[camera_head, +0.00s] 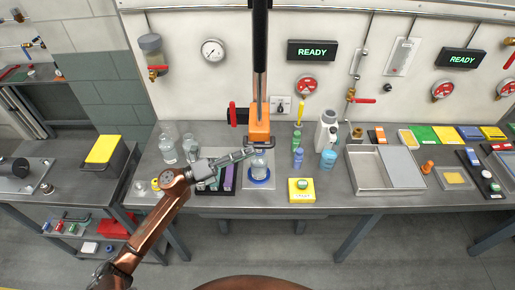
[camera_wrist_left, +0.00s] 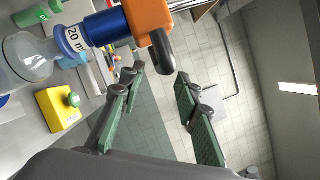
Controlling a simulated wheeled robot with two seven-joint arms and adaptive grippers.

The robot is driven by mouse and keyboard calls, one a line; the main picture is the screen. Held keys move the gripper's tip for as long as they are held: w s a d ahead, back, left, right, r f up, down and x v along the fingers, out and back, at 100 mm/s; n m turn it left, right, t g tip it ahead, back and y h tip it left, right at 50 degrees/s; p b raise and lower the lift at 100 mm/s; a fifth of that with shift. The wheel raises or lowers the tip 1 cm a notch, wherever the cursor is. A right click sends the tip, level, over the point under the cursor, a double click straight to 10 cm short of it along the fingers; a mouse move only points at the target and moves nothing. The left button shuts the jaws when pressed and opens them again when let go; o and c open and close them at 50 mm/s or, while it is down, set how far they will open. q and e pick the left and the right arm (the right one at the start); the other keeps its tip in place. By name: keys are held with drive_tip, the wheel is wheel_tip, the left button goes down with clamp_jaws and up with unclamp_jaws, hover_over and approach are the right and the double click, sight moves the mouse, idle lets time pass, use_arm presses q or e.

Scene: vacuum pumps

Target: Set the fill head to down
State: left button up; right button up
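The orange fill head (camera_head: 259,132) hangs on a dark vertical column over the bench, with a clear flask (camera_head: 259,166) on a blue disc (camera_head: 260,181) beneath it. In the left wrist view the orange head (camera_wrist_left: 150,18) has a dark grey rounded bar (camera_wrist_left: 162,52) on its side and a blue collar (camera_wrist_left: 104,28). The flask (camera_wrist_left: 28,62) shows beside it, with a "20 m" label near its neck. My left gripper (camera_head: 250,153) is at the head's lower left. Its fingers (camera_wrist_left: 158,84) are apart and empty, the bar just beyond their tips. My right gripper is out of view.
A yellow box with a green button (camera_head: 301,191) stands right of the flask. A dark rack (camera_head: 222,178) is left of it, with glass bottles (camera_head: 168,150) farther left. A spray of bottles stands right, then a grey tray (camera_head: 366,171). A red handle (camera_head: 232,113) sits left of the head.

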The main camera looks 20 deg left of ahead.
use_arm(q)
drive_tip(key=v, duration=0.7)
drive_tip(key=shift+s+f, duration=0.1)
